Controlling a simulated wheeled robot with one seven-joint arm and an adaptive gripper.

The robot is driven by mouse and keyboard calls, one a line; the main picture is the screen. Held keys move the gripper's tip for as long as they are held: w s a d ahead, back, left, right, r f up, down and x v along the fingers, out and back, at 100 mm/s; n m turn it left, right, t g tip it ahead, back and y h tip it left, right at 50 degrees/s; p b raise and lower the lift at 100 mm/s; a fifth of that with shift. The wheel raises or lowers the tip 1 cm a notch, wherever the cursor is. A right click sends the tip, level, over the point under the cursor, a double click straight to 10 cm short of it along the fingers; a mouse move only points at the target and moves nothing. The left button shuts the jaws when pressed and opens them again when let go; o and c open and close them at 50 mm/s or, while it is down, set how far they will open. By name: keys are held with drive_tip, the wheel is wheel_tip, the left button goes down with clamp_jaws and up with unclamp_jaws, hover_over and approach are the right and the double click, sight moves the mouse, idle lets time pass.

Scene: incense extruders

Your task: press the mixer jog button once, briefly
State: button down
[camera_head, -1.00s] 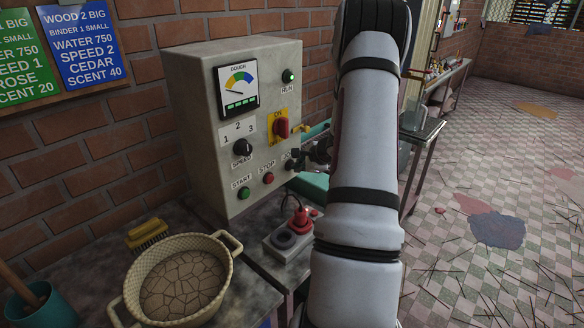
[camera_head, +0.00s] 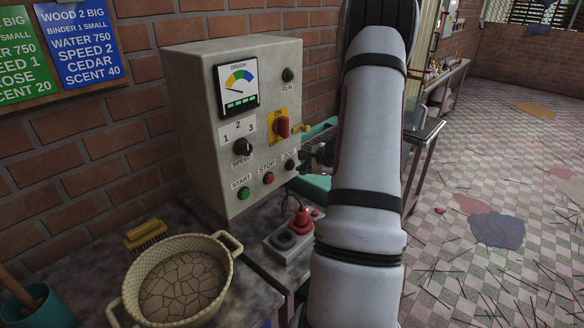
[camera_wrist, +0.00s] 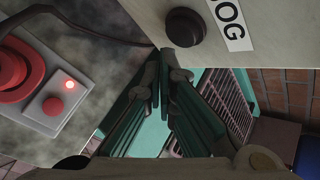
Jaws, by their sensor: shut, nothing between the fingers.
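The grey control panel (camera_head: 215,150) stands against the brick wall. Its small black jog button (camera_head: 290,164) is at the lower right and sticks out, next to the red stop button (camera_head: 268,179). In the wrist view the jog button (camera_wrist: 185,27) is close up, beside its label (camera_wrist: 229,20). My gripper (camera_wrist: 164,54) is shut and empty, its tips just below and left of the button in that picture, seemingly apart from it. The RUN lamp (camera_head: 288,75) is dark.
A red mushroom button (camera_head: 301,218) on a grey box stands below the panel; it also shows in the wrist view (camera_wrist: 18,70), beside a lit red lamp (camera_wrist: 70,85). The teal mixer (camera_head: 312,187) is right of the panel. A cream basin (camera_head: 232,262) stands in front.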

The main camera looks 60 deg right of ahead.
drive_tip(key=s, duration=0.3)
drive_tip(key=s+b, duration=0.1)
drive_tip(key=shift+s+a, duration=0.25)
drive_tip(key=shift+s, duration=0.1)
idle(0.4)
